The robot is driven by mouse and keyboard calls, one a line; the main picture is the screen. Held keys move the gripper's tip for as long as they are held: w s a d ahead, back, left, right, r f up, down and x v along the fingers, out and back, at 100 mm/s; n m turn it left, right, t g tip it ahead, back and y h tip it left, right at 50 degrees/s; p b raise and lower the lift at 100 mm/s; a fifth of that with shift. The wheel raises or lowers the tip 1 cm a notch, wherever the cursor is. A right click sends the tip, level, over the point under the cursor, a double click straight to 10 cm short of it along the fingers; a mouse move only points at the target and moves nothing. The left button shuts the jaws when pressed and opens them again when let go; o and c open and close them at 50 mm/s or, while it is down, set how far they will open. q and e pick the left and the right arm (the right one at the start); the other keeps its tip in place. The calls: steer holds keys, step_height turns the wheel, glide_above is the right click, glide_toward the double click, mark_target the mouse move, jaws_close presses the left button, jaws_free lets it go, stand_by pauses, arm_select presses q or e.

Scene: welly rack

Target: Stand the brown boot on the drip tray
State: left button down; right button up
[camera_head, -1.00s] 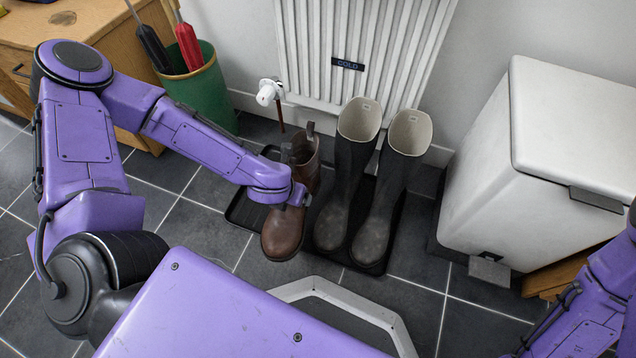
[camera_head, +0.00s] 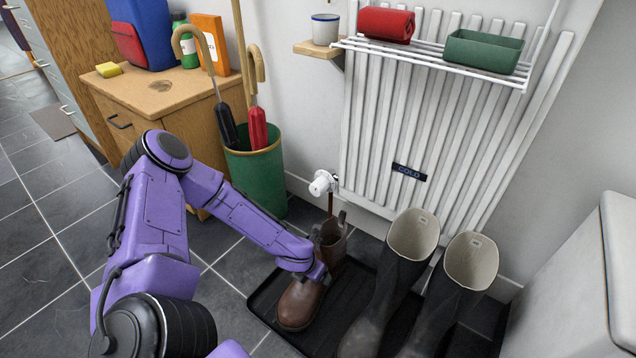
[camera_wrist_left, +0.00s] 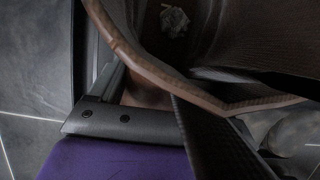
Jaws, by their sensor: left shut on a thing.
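The brown boot (camera_head: 299,303) is upright over the left part of the black drip tray (camera_head: 262,304), its toe toward the front. I cannot tell whether its sole rests fully on the tray. My left gripper (camera_head: 318,277) is shut on the boot's shaft, and hides part of it. In the left wrist view the boot's brown leather (camera_wrist_left: 265,40) and stitched rim fill the upper part, with a dark finger against it. My right gripper is out of view.
Two dark wellies with cream linings, one (camera_head: 384,300) beside the other (camera_head: 438,312), stand to the right. A white valve (camera_head: 323,183) and radiator (camera_head: 385,150) are behind. A green umbrella bin (camera_head: 258,180) is back left. Bare tray shows between the brown boot and wellies.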

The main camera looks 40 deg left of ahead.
arm_select(q)
step_height(320, 180, down, 2)
steer(key=shift+d+f+b, duration=0.1)
steer(key=shift+f+b, duration=0.05)
steer(key=shift+b, duration=0.5)
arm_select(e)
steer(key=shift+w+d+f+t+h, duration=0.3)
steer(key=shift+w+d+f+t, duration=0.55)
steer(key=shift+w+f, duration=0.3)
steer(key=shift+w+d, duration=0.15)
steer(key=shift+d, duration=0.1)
arm_select(q)
jaws_free()
steer(key=p+v, duration=0.7)
steer(key=v, duration=0.2)
steer(key=shift+w, duration=0.15)
steer(key=shift+p+v, duration=0.7)
steer(key=shift+v, duration=0.1)
steer(key=shift+s+r+p, duration=0.35)
steer(key=shift+r+p, duration=0.2)
steer(key=shift+s+r, duration=0.1)
steer(key=shift+s, duration=0.05)
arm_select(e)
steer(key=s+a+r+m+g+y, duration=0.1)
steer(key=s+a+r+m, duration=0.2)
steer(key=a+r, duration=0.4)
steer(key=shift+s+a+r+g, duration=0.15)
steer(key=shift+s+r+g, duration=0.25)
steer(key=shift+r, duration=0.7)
